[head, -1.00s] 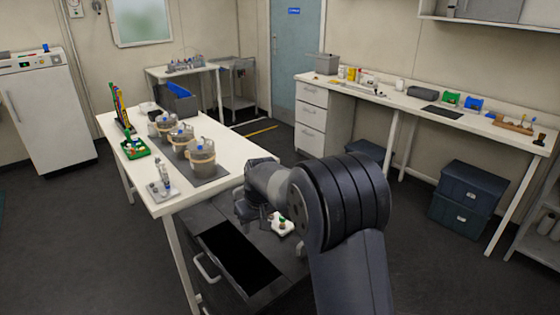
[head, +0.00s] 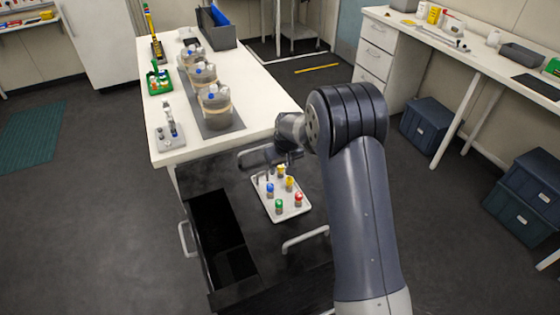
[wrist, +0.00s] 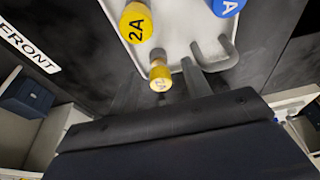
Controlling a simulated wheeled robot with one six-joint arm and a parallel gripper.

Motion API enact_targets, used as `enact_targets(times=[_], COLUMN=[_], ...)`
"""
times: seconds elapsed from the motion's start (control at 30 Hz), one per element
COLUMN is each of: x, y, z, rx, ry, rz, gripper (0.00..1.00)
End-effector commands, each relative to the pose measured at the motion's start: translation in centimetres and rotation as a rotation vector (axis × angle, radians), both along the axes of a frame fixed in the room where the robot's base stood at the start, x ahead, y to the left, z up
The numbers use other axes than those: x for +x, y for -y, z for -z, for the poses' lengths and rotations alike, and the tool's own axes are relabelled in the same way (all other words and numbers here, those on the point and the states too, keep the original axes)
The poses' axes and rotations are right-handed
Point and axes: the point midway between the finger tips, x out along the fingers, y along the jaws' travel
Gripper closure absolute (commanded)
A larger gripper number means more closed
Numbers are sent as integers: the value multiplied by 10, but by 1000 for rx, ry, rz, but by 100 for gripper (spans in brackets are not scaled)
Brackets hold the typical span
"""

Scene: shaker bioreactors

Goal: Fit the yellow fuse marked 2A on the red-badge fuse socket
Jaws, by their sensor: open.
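A white tray (head: 268,207) on the dark top below the table holds several colour-capped fuses. A yellow fuse (head: 289,184) stands among them; in the wrist view a large yellow cap marked 2A (wrist: 135,22) shows at the top left. A second, smaller yellow piece (wrist: 160,76) with a pale marking lies below it. A blue cap (wrist: 228,5) is cut off at the top right. My gripper (head: 290,158) is open above the far edge of the tray, with nothing visibly held. I cannot make out a red-badge fuse socket.
On the white table (head: 240,75), bioreactor vessels (head: 215,108) stand on a dark mat, with a small stand (head: 170,135) near the front corner. A green rack (head: 158,80) is behind it. A dark opening (head: 220,240) lies left of the tray. Blue boxes (head: 425,125) stand on the floor.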

Motion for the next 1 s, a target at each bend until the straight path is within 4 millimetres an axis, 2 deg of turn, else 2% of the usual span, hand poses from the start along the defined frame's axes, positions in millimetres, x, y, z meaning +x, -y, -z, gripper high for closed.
enact_targets(times=[0.13,0.43,1.0], x=[2,2,2], y=[-1,-1,-1], z=[7,9,8], rx=[0,0,-1], ry=[1,1,1], rz=[0,0,0], gripper=[54,55,100])
